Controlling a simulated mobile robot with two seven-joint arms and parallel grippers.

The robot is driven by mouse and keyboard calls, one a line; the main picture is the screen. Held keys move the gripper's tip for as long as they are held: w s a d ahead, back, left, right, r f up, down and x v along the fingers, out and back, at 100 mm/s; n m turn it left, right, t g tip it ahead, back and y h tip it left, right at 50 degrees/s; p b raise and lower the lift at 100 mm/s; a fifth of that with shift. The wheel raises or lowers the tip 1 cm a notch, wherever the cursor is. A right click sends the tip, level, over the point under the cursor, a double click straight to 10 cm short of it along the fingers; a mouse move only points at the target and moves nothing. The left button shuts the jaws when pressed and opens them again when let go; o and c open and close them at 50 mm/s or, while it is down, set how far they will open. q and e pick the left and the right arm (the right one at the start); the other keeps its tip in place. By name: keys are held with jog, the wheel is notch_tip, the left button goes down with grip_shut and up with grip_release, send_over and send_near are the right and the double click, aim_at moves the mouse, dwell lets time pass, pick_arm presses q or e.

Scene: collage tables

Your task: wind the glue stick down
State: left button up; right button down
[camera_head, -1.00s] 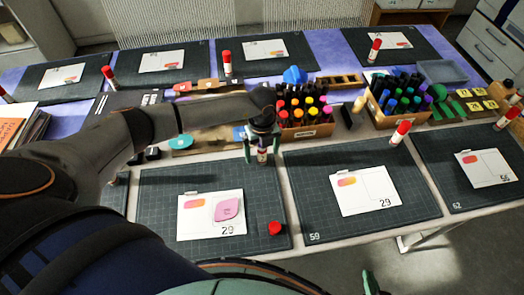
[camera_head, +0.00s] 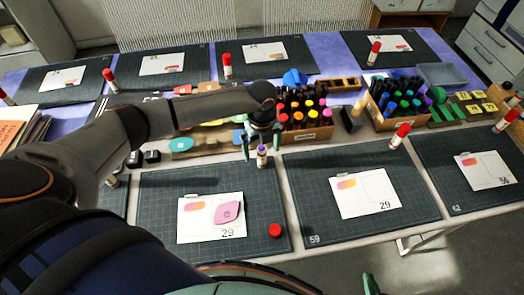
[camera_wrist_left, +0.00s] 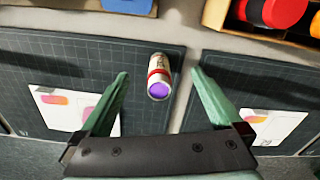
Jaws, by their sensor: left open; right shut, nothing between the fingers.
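The uncapped glue stick (camera_head: 262,158) stands upright at the back edge of the front mat, white with a purple top. In the left wrist view the glue stick (camera_wrist_left: 158,72) shows a red band and a round purple end; how far the glue sticks out is hard to tell. My left gripper (camera_head: 262,142) is open just above it, and in the wrist view the fingers (camera_wrist_left: 159,73) lie on either side, apart from it. The red cap (camera_head: 275,230) lies on the mat's front right. A green tip of my right gripper (camera_head: 369,281) shows at the bottom edge; the rest is hidden.
A card with a pink piece (camera_head: 228,212) lies on the same mat. A box of markers (camera_head: 304,135) stands close behind the left gripper. Another marker box (camera_head: 398,118) is farther right. Other capped glue sticks, such as one (camera_head: 400,135) on the right, stand around the tables.

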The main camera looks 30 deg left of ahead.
pick_arm(q)
jog(key=shift+r, duration=2.35)
jog(key=shift+s, duration=0.1)
